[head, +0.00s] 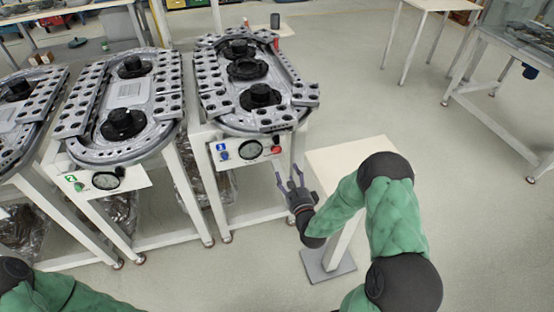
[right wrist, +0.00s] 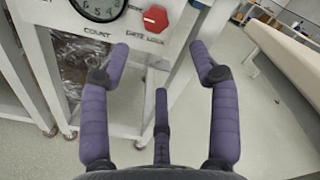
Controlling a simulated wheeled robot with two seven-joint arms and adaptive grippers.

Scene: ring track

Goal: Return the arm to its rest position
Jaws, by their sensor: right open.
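My right arm (head: 395,215), in green sleeving, comes in from the lower right in the head view and reaches left past a small cream-topped stand. Its gripper (head: 291,180) is open and empty, in front of the station marked 1. In the right wrist view the purple fingers (right wrist: 160,75) are spread with nothing between them. The red gate-lock knob (right wrist: 155,18) and the gauge (right wrist: 100,8) of the station panel lie beyond the fingertips, apart from them. My left arm (head: 50,295) shows only as a green piece at the lower left; its gripper is out of view.
The ring track of station 1 (head: 214,103) carries black round pieces. Station 2 (head: 72,125) stands to its left, with another at the left edge. The cream-topped stand (head: 335,155) is close to my right forearm. Open floor (head: 350,60) lies beyond; tables stand upper right.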

